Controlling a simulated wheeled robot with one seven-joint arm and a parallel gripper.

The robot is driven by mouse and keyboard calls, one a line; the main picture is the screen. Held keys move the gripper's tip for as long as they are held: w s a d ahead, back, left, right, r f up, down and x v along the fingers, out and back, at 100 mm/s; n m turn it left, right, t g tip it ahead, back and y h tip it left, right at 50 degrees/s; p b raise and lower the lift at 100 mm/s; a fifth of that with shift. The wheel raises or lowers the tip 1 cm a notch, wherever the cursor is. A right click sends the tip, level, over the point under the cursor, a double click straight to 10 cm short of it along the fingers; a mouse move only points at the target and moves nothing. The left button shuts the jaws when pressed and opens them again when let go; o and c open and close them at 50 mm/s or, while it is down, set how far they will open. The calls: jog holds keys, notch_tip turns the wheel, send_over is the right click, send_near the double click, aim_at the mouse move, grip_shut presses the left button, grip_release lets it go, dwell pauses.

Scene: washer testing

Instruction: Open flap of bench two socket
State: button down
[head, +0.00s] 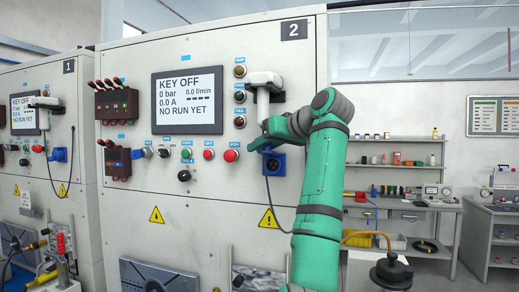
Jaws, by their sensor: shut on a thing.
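Bench two (215,60) is the pale panel marked 2. Its blue socket (273,163) is on the right part of the panel, below the white handheld scanner. My green arm reaches in from the lower right. My gripper (262,145) is at the top edge of the socket, shut on its flap. The flap is mostly hidden by the gripper, so its angle cannot be told.
The white scanner (264,82) hangs just above my gripper, with a dark cable running down past the socket. A red button (231,155) and other controls sit close on the left. Bench one (40,140) stands at far left; shelves (396,140) stand behind on the right.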

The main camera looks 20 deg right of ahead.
jog(key=shift+w+d+m+g+y, duration=0.1)
jog(key=shift+w+m+g+y, duration=0.25)
jog(key=shift+m+g, duration=0.4)
dwell(0.5)
jog(key=c, duration=1.6)
grip_release()
jog(key=shift+r, duration=0.1)
jog(key=shift+s+n+t, duration=0.2)
jog(key=shift+n+t, duration=0.25)
